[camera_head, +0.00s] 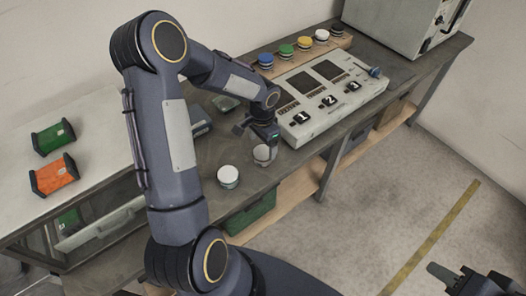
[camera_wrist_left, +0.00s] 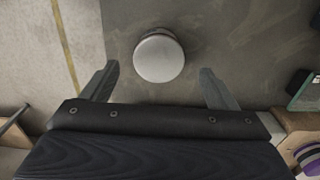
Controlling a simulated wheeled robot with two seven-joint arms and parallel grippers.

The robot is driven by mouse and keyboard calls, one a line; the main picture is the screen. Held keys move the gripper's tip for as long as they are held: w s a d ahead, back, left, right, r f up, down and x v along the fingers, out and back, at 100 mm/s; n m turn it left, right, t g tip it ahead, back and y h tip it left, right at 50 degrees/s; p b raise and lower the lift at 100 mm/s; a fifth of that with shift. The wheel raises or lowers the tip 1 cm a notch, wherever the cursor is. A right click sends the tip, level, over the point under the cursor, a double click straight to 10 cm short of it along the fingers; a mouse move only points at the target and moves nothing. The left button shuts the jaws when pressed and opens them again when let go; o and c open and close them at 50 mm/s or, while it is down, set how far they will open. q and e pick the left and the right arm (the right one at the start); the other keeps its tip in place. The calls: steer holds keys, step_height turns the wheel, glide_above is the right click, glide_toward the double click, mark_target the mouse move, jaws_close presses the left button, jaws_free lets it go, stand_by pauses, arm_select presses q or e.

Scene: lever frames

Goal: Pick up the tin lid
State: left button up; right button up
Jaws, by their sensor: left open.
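My left gripper (camera_head: 264,143) is over the workbench, fingers pointing down, open and empty. A round pale tin (camera_head: 263,155) stands on the bench right below it, partly hidden by the gripper. In the left wrist view a round, flat, pale grey lid (camera_wrist_left: 158,58) sits on top of a tin, a little beyond and between the two open fingertips (camera_wrist_left: 158,82), touching neither. A second white-topped tin (camera_head: 228,175) stands to the lower left on the bench in the head view. My right gripper (camera_head: 470,281) is at the bottom right corner, partly cut off.
A panel (camera_head: 330,95) with numbered switches and a lever lies right of the gripper. Green (camera_head: 53,137) and orange (camera_head: 54,176) cases lie at the left. A green bin (camera_head: 250,212) sits below the bench.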

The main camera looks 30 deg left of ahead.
mark_target(263, 152)
arm_select(q)
step_height(263, 152, down, 3)
steer(key=shift+f, duration=0.15)
steer(key=shift+c, duration=0.2)
steer(key=shift+d, duration=0.1)
steer(key=c, duration=1)
